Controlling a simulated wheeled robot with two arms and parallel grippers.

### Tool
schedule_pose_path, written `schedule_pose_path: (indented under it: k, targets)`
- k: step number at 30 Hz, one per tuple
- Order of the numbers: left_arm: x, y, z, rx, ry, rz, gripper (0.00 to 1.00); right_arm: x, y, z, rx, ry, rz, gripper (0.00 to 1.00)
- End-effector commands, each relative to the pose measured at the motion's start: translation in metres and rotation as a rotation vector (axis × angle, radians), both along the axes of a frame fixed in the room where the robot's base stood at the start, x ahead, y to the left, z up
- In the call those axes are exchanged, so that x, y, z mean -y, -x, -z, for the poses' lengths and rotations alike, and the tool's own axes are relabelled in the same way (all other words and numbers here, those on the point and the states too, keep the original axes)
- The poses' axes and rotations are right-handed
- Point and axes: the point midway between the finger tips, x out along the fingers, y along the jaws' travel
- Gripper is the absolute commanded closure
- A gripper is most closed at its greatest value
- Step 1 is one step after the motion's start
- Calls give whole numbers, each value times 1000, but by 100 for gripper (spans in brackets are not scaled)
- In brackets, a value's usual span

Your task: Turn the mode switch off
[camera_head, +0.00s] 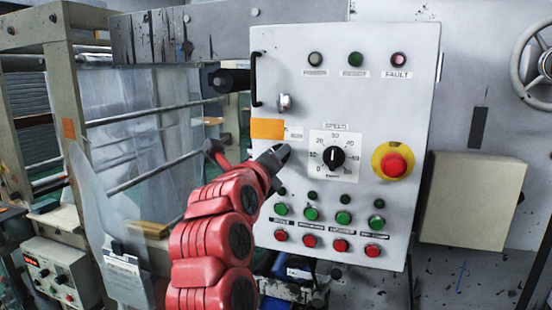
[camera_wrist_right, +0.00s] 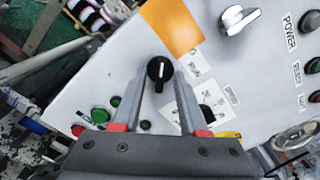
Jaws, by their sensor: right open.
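The mode switch appears to be the small black rotary knob (camera_wrist_right: 160,70) with a white pointer line, on the grey control panel (camera_head: 385,120). It shows in the right wrist view just beyond the tips of my right gripper (camera_wrist_right: 158,88). The gripper is open, with one finger on each side of the line to the knob. I cannot tell whether the fingers touch it. In the head view my red right arm reaches up to the panel, and its gripper (camera_head: 274,157) hides the knob. My left gripper is not in view.
A silver rotary handle (camera_head: 284,103) and an orange patch (camera_head: 267,129) are close by. The speed dial (camera_head: 334,157), red emergency button (camera_head: 394,164) and rows of green and red buttons are on the same panel. A black pull handle (camera_head: 254,80) edges its left side.

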Motion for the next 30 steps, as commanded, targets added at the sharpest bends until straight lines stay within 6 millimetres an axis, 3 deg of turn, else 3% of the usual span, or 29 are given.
schedule_pose_path:
  k: [8, 21, 30]
  targets:
    - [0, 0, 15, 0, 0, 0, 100, -6, 16, 4, 2, -2, -1, 57]
    - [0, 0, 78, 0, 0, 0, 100, -40, 122, 5, 5, -2, -4, 57]
    - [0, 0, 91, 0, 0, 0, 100, -53, 162, 1, 2, 1, -1, 57]
